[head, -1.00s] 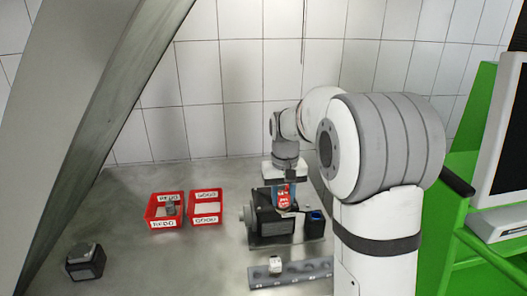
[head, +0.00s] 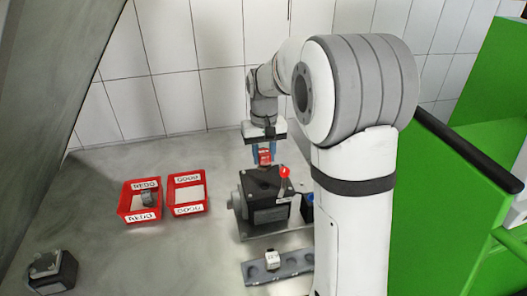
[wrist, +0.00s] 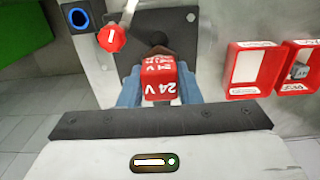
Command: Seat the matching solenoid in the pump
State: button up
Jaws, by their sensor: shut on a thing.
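My gripper (head: 264,153) has its blue fingers shut on a red solenoid (wrist: 160,80) marked 24 V. In the head view the red solenoid (head: 265,158) appears just above the back of the black and grey pump (head: 266,212). Any contact between solenoid and pump is hidden. A red knob (head: 284,172) stands on a stem to the right of the gripper; the knob (wrist: 112,38) also shows ahead and left of the solenoid in the wrist view.
A grey rack (head: 256,277) with a white solenoid (head: 272,259) lies in front of the pump. Red REDO (head: 128,203) and GOOD (head: 172,192) bins stand left, with a grey part (head: 148,198) in REDO. A dark block (head: 52,271) lies far left. A blue-ringed port (wrist: 79,17) is beside the knob.

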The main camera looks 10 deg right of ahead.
aim_at(265, 170)
jog(key=shift+s+d+f+b, duration=0.1)
jog(key=shift+f+b, duration=1.7)
jog(key=shift+f, duration=1.05)
jog(key=shift+s+f+b, duration=0.1)
jog(key=shift+f+b, duration=0.6)
jog(key=shift+f, duration=0.35)
jog(key=o, duration=0.9)
jog(key=shift+o, duration=0.7)
jog(key=shift+o, duration=1.4)
jog(key=shift+r, duration=0.1)
jog(key=shift+r+p, duration=2.85)
jog(key=shift+r, duration=1.05)
